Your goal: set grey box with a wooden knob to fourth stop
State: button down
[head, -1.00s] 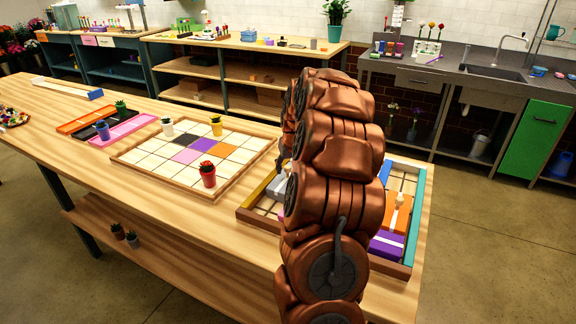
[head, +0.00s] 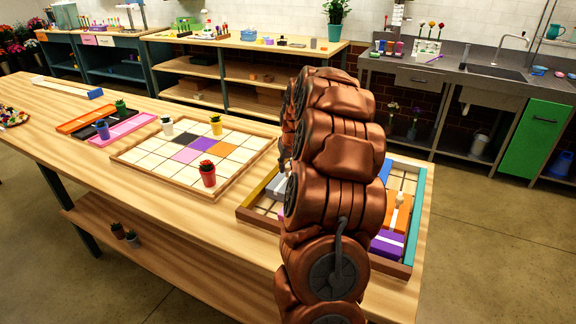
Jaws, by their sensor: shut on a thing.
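A framed tray (head: 248,217) stands at the near right of the wooden table, largely covered by my copper-coloured arm. In it, at the left of my arm, a pale grey block (head: 277,187) shows in part; I cannot tell whether it is the grey box, and no wooden knob shows on it. Right of my arm are an orange block (head: 403,216) with a pale knob-like piece on top and a purple block (head: 385,245) with a white band. My gripper is hidden behind my arm, so its hold is not visible.
A framed tile board (head: 122,158) lies left of the tray, with a red pot (head: 208,178), a white pot (head: 167,128) and a yellow pot (head: 215,127) on it. Farther left are orange, black and pink trays (head: 130,127).

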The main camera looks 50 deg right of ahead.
jog(key=b, duration=0.3)
send_over(273, 189)
jog(key=s, duration=0.1)
jog(key=shift+s+d, duration=0.1)
jog(key=shift+s, duration=0.05)
jog(key=shift+s+a+f+b, duration=0.1)
jog(key=shift+s+a+b, duration=0.1)
jog(key=shift+a, duration=0.15)
jog(key=shift+s+a+b, duration=0.1)
jog(key=shift+a+b, duration=0.1)
jog(key=shift+a, duration=0.15)
jog(key=c, duration=1)
grip_release()
jog(key=shift+a, duration=0.15)
jog(key=shift+c, duration=0.2)
jog(key=shift+o, duration=0.4)
jog(key=v, duration=1.2)
